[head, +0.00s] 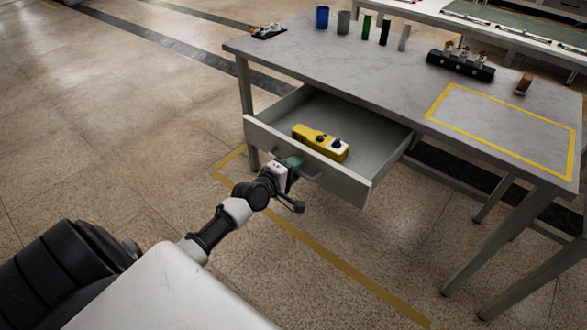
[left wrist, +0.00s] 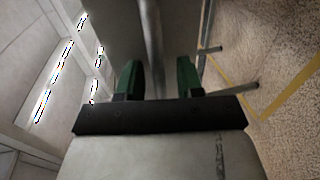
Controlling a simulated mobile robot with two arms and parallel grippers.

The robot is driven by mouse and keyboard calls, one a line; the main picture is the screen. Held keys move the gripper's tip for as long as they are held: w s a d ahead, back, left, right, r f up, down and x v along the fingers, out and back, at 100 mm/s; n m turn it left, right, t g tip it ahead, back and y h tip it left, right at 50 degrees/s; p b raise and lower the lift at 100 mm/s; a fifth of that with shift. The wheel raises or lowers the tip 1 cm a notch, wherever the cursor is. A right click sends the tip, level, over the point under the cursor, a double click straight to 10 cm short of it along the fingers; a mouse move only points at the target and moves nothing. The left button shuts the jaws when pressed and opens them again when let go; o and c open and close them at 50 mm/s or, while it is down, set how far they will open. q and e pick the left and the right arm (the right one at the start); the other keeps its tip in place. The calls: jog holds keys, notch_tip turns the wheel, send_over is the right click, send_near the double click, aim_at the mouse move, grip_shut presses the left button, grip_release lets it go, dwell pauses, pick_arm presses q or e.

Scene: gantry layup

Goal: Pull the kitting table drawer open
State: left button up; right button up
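The grey kitting table drawer (head: 365,160) stands pulled well out from under the tabletop. A yellow device with dark knobs (head: 320,142) lies inside it. My left gripper (head: 293,164) is at the middle of the drawer front, by the bar handle (head: 314,177). In the left wrist view its two green fingers (left wrist: 160,80) are apart, with the handle bar (left wrist: 152,45) running between them. I see a gap between the bar and the right finger; contact with the left finger is unclear. My right gripper is not in view.
The kitting table (head: 375,85) carries several cups and cylinders at the back, a black block with fittings (head: 460,65) and a yellow-outlined area (head: 505,128). The floor at the left is clear.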

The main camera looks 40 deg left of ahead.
pick_arm(q)
jog(key=p+v, duration=0.1)
jog(key=v, duration=0.9)
jog(key=shift+s, duration=0.4)
jog(key=shift+a, duration=0.15)
jog(key=s+d+f+m+g+p, duration=0.1)
jog(key=s+f+m+g+p, duration=0.15)
jog(key=s+f, duration=0.4)
jog(key=s+d+f+m+g+y+p, duration=0.1)
jog(key=s+d+f+m+g, duration=0.15)
jog(key=f, duration=0.75)
jog(key=s+f+m+g+p, duration=0.25)
jog(key=s+f+m, duration=0.2)
jog(key=f, duration=0.35)
jog(key=s+d+f+m+g+p, duration=0.1)
jog(key=s+d+f+m+g, duration=0.1)
jog(key=s, duration=0.6)
jog(key=s+d+f+m+g+p, duration=0.1)
jog(key=s+d+f+m, duration=0.3)
jog(key=s, duration=0.4)
jog(key=s+d+f+m+g+p, duration=0.1)
jog(key=s+d+f+m+g, duration=0.2)
jog(key=s, duration=0.5)
jog(key=shift+s+d+f+m+g, duration=0.2)
jog(key=shift+d+f+m+g, duration=0.15)
jog(key=shift+d+m+g, duration=0.3)
